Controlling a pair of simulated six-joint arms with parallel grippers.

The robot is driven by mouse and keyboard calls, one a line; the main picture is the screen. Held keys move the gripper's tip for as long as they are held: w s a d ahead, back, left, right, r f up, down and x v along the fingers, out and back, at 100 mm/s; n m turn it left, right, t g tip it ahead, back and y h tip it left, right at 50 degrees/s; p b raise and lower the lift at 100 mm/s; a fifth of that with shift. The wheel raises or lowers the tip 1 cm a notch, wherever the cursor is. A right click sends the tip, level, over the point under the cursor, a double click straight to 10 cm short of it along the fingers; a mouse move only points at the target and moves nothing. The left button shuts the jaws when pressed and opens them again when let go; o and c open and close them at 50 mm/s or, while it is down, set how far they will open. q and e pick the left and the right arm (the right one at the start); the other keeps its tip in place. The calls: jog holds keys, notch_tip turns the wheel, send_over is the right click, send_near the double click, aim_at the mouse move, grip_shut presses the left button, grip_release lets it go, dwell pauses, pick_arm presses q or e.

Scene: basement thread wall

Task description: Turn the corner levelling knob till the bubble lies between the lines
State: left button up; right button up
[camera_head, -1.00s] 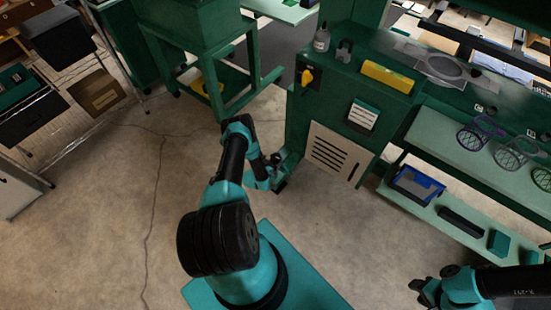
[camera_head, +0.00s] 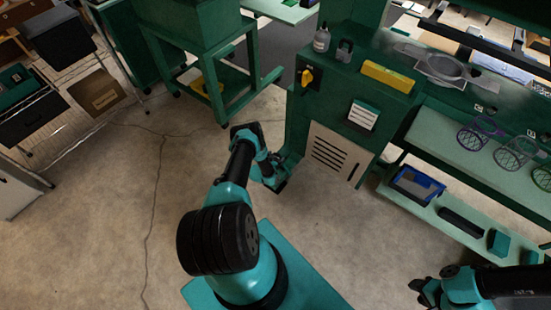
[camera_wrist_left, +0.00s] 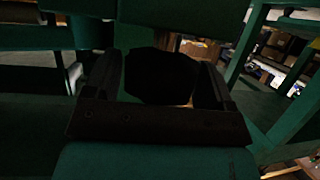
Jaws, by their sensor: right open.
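In the left wrist view a black, many-sided knob (camera_wrist_left: 160,78) sits between the two fingers of my left gripper (camera_wrist_left: 160,85), with hardly any gap at either side. In the head view my left gripper (camera_head: 277,181) is low at the left foot of the green machine cabinet (camera_head: 330,110); the knob is too small and dark to make out there. A yellow bar-shaped block (camera_head: 388,77), perhaps the level, lies on the cabinet top. No bubble or lines can be made out. My right gripper (camera_head: 424,293) is open, at the lower right, far from the cabinet.
The cabinet front carries a yellow rotary switch (camera_head: 307,77), a white label card (camera_head: 363,115) and a pale louvred panel (camera_head: 333,154). A bottle (camera_head: 321,39) stands on top. A shelf with a blue bin (camera_head: 417,186) is to the right. The concrete floor at left is clear.

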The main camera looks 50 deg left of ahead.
pick_arm(q)
jog(key=c, duration=0.6)
jog(key=shift+n+y, duration=0.3)
jog(key=shift+n+g+y, duration=1.3)
jog(key=shift+n+y, duration=0.8)
jog(key=shift+y, duration=0.1)
jog(key=o, duration=0.9)
jog(key=shift+s, duration=0.1)
